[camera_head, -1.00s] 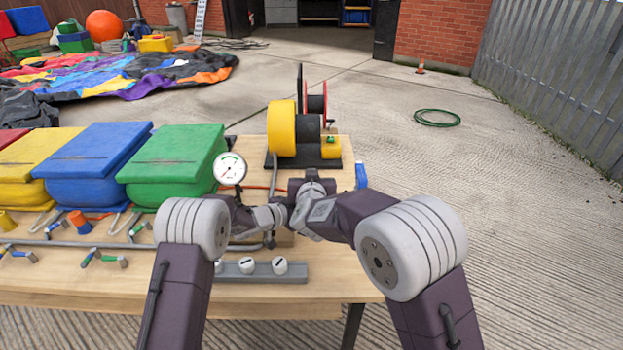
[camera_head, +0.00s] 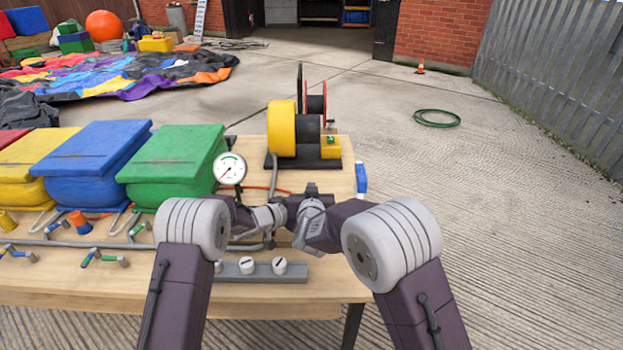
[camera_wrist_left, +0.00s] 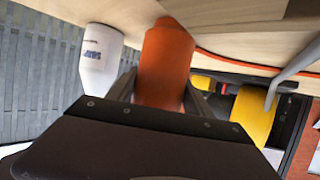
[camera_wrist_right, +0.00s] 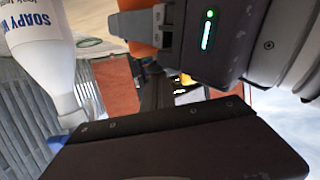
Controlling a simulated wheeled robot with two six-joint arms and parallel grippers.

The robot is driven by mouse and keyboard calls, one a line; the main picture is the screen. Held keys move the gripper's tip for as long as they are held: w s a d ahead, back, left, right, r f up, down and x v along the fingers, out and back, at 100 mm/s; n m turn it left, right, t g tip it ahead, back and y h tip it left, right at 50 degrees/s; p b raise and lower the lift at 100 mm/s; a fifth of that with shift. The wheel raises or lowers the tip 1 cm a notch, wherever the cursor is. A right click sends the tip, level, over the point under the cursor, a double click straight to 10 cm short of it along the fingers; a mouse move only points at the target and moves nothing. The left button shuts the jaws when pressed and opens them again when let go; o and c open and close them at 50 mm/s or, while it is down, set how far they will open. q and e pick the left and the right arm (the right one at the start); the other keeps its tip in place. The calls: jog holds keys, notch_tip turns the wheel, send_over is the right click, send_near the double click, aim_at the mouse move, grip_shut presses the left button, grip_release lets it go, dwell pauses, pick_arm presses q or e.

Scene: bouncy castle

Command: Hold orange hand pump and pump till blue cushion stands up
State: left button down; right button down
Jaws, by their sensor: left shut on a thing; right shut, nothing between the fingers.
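The blue cushion (camera_head: 95,150) stands between the yellow and green ones at the left of the table in the head view, plump with a wide flat top. The orange hand pump is hidden behind my arms there; in the left wrist view it is an orange cylinder (camera_wrist_left: 165,60) between my left gripper's fingers (camera_wrist_left: 165,95). My left gripper is shut on it. Part of it also shows beside the left gripper in the right wrist view (camera_wrist_right: 138,28). My right gripper (camera_head: 311,190) is shut and empty, close to the left one.
A round gauge (camera_head: 230,169) stands beside the green cushion (camera_head: 175,160). A yellow-and-black blower (camera_head: 283,128) is at the back of the table. A soapy water bottle (camera_wrist_right: 40,45) stands near the grippers. Pipes and coloured valves (camera_head: 105,258) line the front left; knobs (camera_head: 279,266) sit at the front edge.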

jog(key=shift+f, duration=0.2)
notch_tip(320, 180, up, 5)
jog(key=shift+s+f, duration=0.1)
jog(key=shift+f, duration=0.1)
jog(key=v, duration=0.9)
jog(key=shift+s, duration=0.25)
dwell(0.4)
notch_tip(320, 180, up, 4)
dwell(0.3)
